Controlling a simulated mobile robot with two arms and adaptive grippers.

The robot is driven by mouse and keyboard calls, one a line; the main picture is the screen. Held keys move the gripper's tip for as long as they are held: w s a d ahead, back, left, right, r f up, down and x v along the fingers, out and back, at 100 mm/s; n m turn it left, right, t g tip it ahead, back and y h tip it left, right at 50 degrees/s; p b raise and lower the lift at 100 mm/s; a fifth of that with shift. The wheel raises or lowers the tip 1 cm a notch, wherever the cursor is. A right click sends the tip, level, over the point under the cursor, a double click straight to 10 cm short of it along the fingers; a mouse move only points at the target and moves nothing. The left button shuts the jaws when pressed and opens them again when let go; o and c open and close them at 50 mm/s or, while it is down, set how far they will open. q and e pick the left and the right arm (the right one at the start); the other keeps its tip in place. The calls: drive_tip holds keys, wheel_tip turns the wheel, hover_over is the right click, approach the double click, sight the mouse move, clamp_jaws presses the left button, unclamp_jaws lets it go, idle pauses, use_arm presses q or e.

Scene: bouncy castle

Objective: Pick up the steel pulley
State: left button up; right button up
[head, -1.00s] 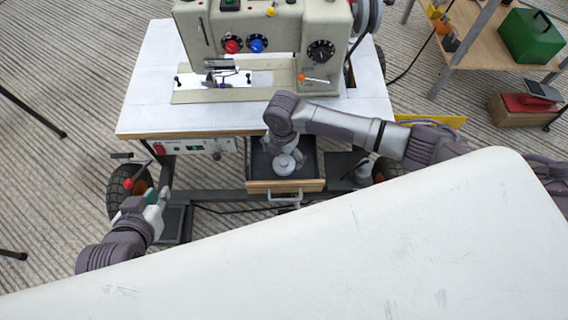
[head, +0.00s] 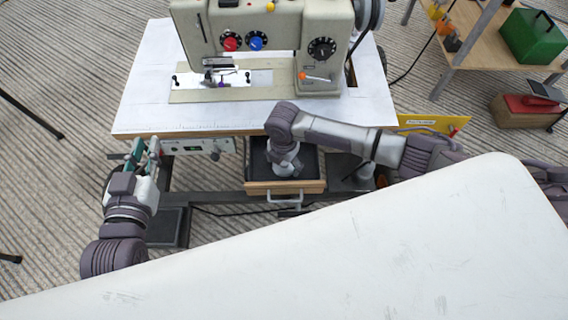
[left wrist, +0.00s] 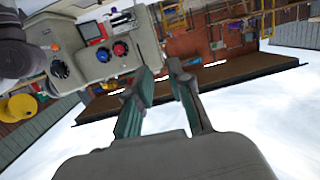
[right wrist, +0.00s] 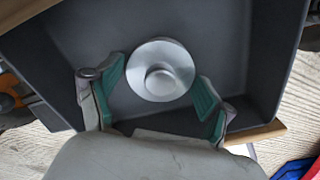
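The steel pulley (right wrist: 160,70) is a shiny round disc with a raised hub, inside the dark open drawer (right wrist: 265,60) under the sewing table. In the right wrist view my right gripper (right wrist: 158,90) is open, its two green-padded fingers on either side of the pulley with gaps showing. In the head view my right gripper (head: 285,166) is over the drawer (head: 310,165) and largely covers the pulley. My left gripper (head: 144,150) is open and empty by the table's front left edge; its spread fingers (left wrist: 157,85) also show in the left wrist view.
A sewing machine (head: 265,45) stands on the white table (head: 150,100) above the drawer. The drawer's wooden front (head: 260,188) has a metal handle. A white padded surface (head: 300,260) fills the foreground. A workbench with a green box (head: 532,36) is at right.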

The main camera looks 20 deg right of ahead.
drive_tip(key=c, duration=0.8)
drive_tip(key=shift+c, duration=0.3)
drive_tip(key=shift+r, duration=0.1)
